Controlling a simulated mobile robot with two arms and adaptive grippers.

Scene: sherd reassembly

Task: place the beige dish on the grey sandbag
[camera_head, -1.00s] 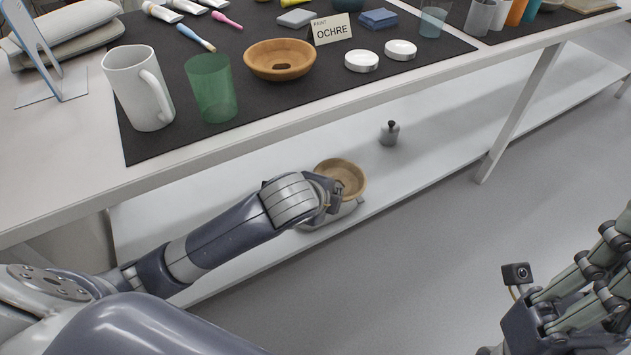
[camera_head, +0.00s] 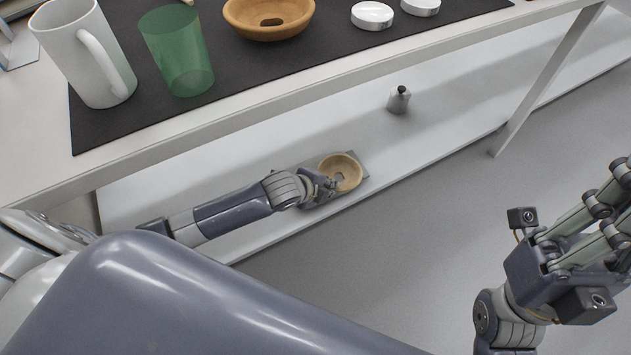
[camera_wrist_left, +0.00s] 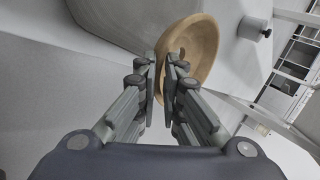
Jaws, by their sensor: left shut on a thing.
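The beige dish (camera_head: 343,172) is over the grey sandbag (camera_head: 320,201) on the low white shelf. The sandbag shows around the dish's edges; I cannot tell whether the dish touches it. My left gripper (camera_head: 328,183) is shut on the left side of the dish's rim. In the left wrist view, the dish (camera_wrist_left: 203,45) is between the fingertips of the left gripper (camera_wrist_left: 163,72) and looks tilted by the camera angle. My right gripper (camera_head: 612,205) is at the right edge, over the floor and far from the dish. Its fingertips run to the picture's edge.
A grey weight with a dark knob (camera_head: 399,100) stands on the shelf (camera_head: 450,120). The table above holds a white mug (camera_head: 75,55), a green cup (camera_head: 178,55), an orange-brown bowl (camera_head: 268,15) and white lids (camera_head: 372,15). A table leg (camera_head: 545,85) stands at right.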

